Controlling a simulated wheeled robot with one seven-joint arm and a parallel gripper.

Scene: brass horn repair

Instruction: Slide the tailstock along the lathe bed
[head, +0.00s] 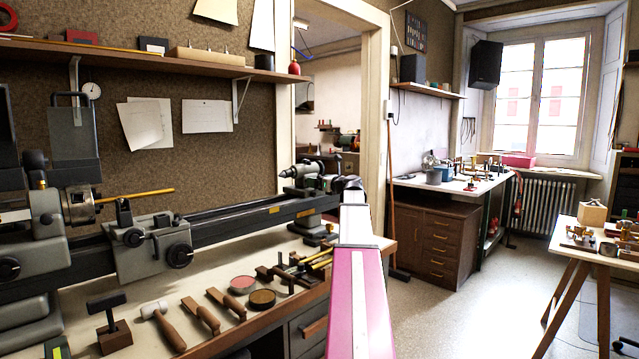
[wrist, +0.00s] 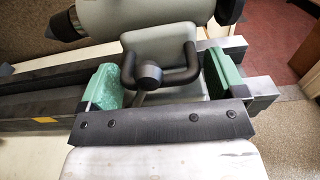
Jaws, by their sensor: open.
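The tailstock (head: 308,185) sits at the right end of the dark lathe bed (head: 215,222) in the head view. In the wrist view its grey body (wrist: 150,15) is at the top, with a dark U-shaped handle (wrist: 150,76) below it. My gripper (wrist: 161,84) is open, with one green-padded finger on each side of the handle. The left pad is close to the handle's left side and the right pad is close to its right side; I cannot tell if either touches. In the head view my arm hides part of the tailstock.
The carriage (head: 150,245) sits on the bed left of the tailstock, with a clear stretch of bed between. The headstock chuck (head: 80,206) holds a brass rod (head: 138,194) pointing right. A mallet (head: 160,320) and other tools lie on the bench in front of the bed.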

